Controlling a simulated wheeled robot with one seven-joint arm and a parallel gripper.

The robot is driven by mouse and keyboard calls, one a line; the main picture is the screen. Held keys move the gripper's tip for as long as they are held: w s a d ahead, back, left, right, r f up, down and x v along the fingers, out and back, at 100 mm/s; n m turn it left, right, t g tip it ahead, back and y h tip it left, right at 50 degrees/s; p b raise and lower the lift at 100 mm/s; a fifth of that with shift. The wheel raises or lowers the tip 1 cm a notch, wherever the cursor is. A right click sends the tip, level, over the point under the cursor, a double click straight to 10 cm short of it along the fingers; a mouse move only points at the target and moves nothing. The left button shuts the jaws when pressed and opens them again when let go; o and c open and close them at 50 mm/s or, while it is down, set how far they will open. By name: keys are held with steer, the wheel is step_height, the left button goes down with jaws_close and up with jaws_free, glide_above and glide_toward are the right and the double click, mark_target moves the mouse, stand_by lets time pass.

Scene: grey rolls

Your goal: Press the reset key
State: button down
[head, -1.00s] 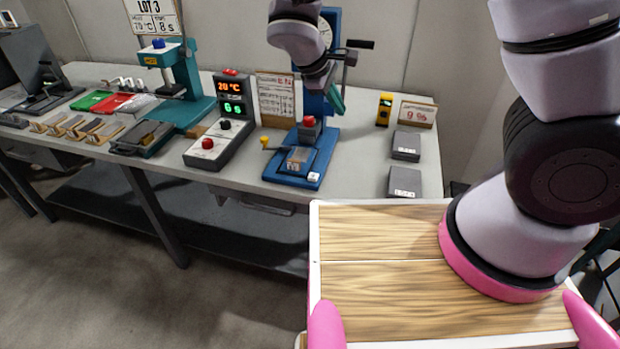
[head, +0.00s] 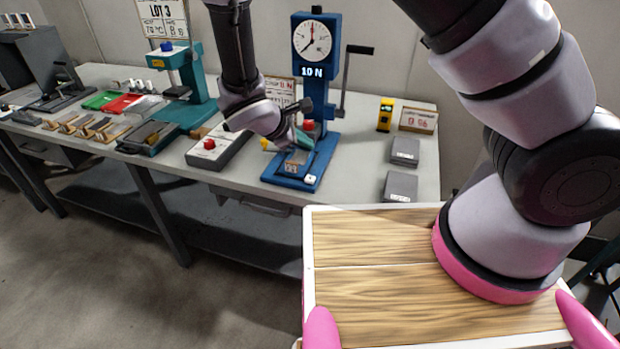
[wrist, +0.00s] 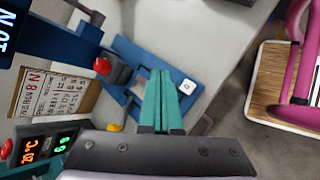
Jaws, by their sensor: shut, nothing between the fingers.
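A small white key with a dark round mark (head: 311,180) sits on the front right corner of the blue base of a press with a dial (head: 289,182). The white key also shows in the wrist view (wrist: 187,87), just right of my fingertips. My gripper (head: 301,140) is above the blue base, behind and left of the key in the head view. In the wrist view its teal fingers (wrist: 161,74) are together and empty. They appear apart from the key; their exact height over it is unclear.
The press carries a dial (head: 312,40), a 10 N display (head: 312,72) and a side crank (head: 345,85). A red knob (wrist: 102,66) and a yellow-tipped lever (wrist: 115,127) are close to the fingers. Two grey blocks (head: 404,151) lie to the right. A timer box (head: 213,150) stands left.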

mark_target(307, 179)
steer(key=shift+f, duration=4.2)
steer(key=shift+f, duration=0.4)
steer(key=shift+f, duration=0.5)
steer(key=shift+r, duration=0.95)
steer(key=shift+r, duration=2.5)
